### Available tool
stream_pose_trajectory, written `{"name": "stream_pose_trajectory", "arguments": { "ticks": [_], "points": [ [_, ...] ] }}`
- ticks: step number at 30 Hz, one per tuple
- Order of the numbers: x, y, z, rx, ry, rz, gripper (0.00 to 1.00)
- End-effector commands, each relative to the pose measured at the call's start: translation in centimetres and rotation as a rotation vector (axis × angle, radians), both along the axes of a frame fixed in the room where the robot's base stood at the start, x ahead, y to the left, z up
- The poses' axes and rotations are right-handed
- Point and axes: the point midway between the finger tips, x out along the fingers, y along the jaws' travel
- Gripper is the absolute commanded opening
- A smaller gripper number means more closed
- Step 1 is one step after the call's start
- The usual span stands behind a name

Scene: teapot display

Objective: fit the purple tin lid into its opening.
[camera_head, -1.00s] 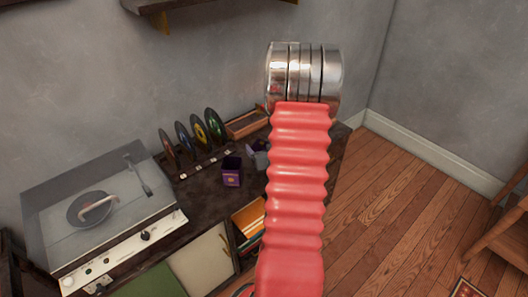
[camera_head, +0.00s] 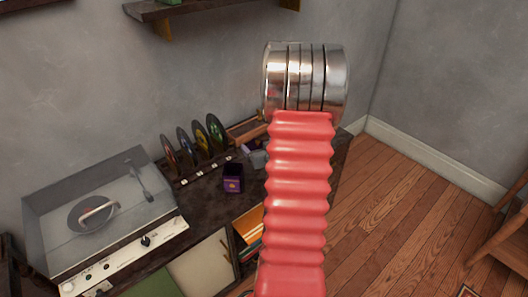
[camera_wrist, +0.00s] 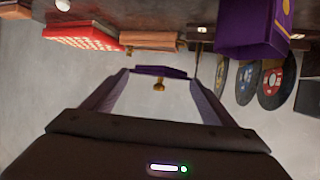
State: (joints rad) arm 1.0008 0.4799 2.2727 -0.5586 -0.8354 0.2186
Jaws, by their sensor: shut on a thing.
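The open purple tin (camera_head: 233,180) stands upright on the dark cabinet top, with a gold mark on its front. It also shows at the top right of the wrist view (camera_wrist: 245,45). My gripper (camera_wrist: 158,77) is shut on the purple lid (camera_wrist: 160,71), held between the fingertips with its gold knob toward the wrist camera. In the wrist view the lid is apart from the tin, to its left. In the head view my grey gripper (camera_head: 258,158) is partly hidden behind my red arm, just right of the tin, with a bit of purple at it.
Several records (camera_head: 200,137) stand in a rack behind the tin. A record player (camera_head: 100,215) fills the cabinet's left side. A wooden tray (camera_head: 247,130) lies at the back. A wall shelf (camera_head: 205,8) is above. A red box (camera_wrist: 80,36) shows in the wrist view.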

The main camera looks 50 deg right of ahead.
Motion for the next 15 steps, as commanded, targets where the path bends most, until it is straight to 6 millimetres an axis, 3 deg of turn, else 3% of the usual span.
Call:
{"name": "stream_pose_trajectory", "arguments": {
  "ticks": [6, 11, 15],
  "points": [
    [1.9, 4.5, 3.8, -0.005, 0.0, 0.158, 0.56],
    [2.5, 8.3, 4.7, -0.001, 0.001, 0.274, 0.56],
    [2.4, 10.5, 4.0, 0.002, 0.001, 0.339, 0.56]
  ]
}}
